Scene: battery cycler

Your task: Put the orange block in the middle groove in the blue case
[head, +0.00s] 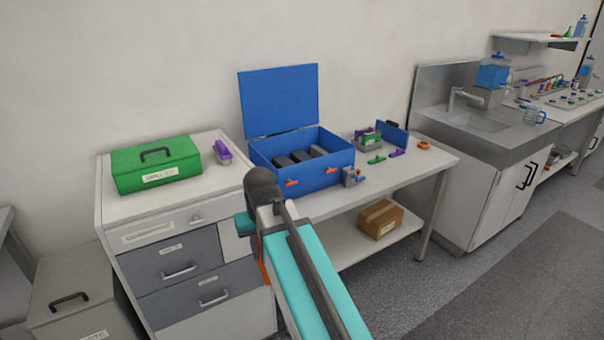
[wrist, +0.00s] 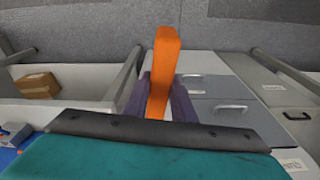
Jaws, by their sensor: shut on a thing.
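The blue case (head: 335,172) stands open on the white bench in the head view, its lid raised at the back. Dark bars with gaps between them show inside; the middle groove cannot be made out clearly. In the wrist view my gripper (wrist: 160,92) is shut on the orange block (wrist: 164,60), which sticks out lengthwise beyond the fingers. In the head view a sliver of orange (head: 263,268) shows beside my arm, in front of the bench and lower than the case; my arm hides most of the gripper there.
A green box (head: 155,172) and a purple block (head: 222,152) sit left of the case. Small coloured parts and a grey holder (head: 368,143) lie right of it. A cardboard box (head: 380,218) is on the lower shelf. Drawers (head: 178,262) stand left of my arm.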

